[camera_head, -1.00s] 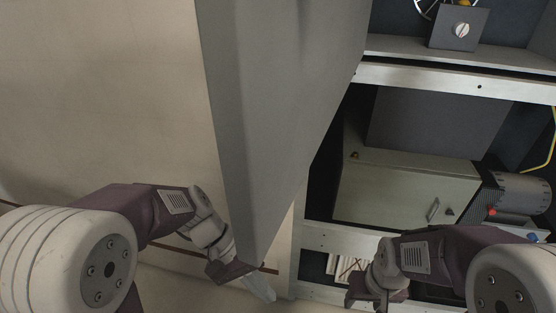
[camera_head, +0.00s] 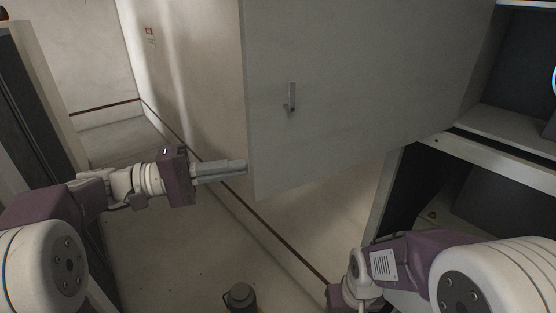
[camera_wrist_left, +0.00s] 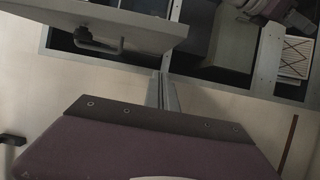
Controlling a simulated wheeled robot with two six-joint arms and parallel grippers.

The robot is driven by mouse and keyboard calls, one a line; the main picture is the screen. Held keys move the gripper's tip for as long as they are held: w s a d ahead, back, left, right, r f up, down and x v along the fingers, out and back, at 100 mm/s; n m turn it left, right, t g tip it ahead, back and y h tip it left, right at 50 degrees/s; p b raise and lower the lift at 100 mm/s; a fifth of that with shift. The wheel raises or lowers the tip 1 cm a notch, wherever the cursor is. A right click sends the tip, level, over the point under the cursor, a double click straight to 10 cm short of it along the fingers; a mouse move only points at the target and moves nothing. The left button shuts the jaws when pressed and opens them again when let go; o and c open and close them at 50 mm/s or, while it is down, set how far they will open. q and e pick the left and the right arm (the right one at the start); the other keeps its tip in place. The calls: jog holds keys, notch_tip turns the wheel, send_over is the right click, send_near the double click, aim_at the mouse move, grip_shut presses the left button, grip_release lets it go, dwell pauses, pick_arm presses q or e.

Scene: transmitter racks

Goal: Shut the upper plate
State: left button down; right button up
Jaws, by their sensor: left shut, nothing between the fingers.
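The upper plate (camera_head: 370,75) is a large grey panel swung out from the rack, its face with a small handle (camera_head: 291,97) toward me. In the left wrist view the plate (camera_wrist_left: 140,27) and its handle (camera_wrist_left: 97,43) show at the upper left. My left gripper (camera_head: 244,166) is shut and empty, pointing right, with its tips close to the plate's lower left edge. I cannot tell whether they touch. Its fingers also show in the left wrist view (camera_wrist_left: 161,92). My right gripper is at the bottom of the head view, its fingers cut off.
The open rack frame (camera_head: 395,185) stands at the right with dark bays. A dark cylindrical object (camera_head: 240,297) stands on the floor at the bottom. Another dark cabinet (camera_head: 40,100) is at the far left. The floor between is free, bordered by a pale wall (camera_head: 190,80).

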aim_at(289, 167)
pick_arm(q)
jog(key=d+p, duration=0.3)
jog(key=d, duration=0.2)
jog(key=d+p, duration=0.4)
jog(key=d, duration=0.1)
jog(key=shift+w+d+r, duration=0.1)
jog(key=shift+w+d, duration=0.1)
jog(key=shift+d, duration=0.15)
jog(key=shift+s, duration=0.3)
pick_arm(e)
notch_tip(289, 167, up, 8)
jog(key=shift+w+f, duration=0.25)
jog(key=shift+w, duration=0.1)
